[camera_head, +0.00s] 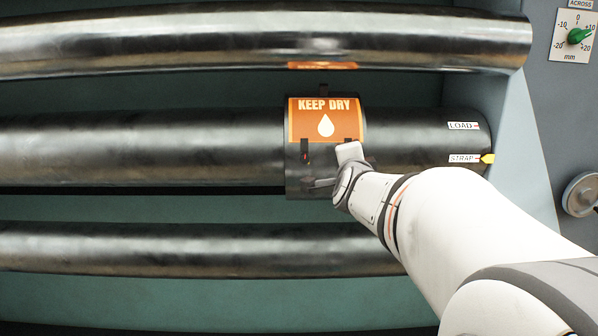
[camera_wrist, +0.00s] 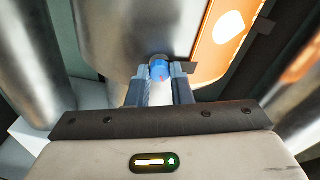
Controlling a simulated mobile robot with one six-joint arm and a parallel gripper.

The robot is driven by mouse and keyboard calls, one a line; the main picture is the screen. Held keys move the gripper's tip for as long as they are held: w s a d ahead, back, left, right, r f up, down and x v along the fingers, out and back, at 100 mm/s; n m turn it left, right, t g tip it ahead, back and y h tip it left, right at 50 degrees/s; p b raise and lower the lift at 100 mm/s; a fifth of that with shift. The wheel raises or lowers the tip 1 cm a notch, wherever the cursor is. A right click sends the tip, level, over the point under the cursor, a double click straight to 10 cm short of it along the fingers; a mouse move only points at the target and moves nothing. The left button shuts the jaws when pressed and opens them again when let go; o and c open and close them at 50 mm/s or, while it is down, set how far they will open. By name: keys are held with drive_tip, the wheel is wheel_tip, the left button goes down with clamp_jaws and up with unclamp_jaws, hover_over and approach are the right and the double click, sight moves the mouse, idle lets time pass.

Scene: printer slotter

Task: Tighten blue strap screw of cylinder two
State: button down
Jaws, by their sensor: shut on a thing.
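The middle of three dark metal cylinders (camera_head: 140,148) carries a dark sleeve with an orange KEEP DRY label (camera_head: 325,119). The label also shows in the wrist view (camera_wrist: 230,35). A blue strap screw (camera_wrist: 159,68) sits at the sleeve's surface in the wrist view. My gripper (camera_wrist: 160,80) is shut on this screw, with a finger on each side of its head. In the head view my gripper (camera_head: 318,184) reaches the lower part of the sleeve, and the screw is hidden there.
Another cylinder (camera_head: 200,45) runs above and one (camera_head: 180,248) below. LOAD (camera_head: 463,126) and STRAP (camera_head: 464,158) labels mark the middle cylinder's right end, with a yellow pointer (camera_head: 487,158) by STRAP. A green dial (camera_head: 576,36) and a handwheel (camera_head: 582,194) are at right.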

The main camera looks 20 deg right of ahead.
drive_tip(key=shift+r+m+g+y+b, duration=0.1)
drive_tip(key=shift+m+g+y+b, duration=0.25)
drive_tip(key=shift+m, duration=3.45)
drive_tip(key=shift+m+g+y+b, duration=0.25)
drive_tip(key=shift+m+y, duration=0.1)
drive_tip(key=shift+m, duration=3.75)
drive_tip(key=c, duration=1.3)
unclamp_jaws()
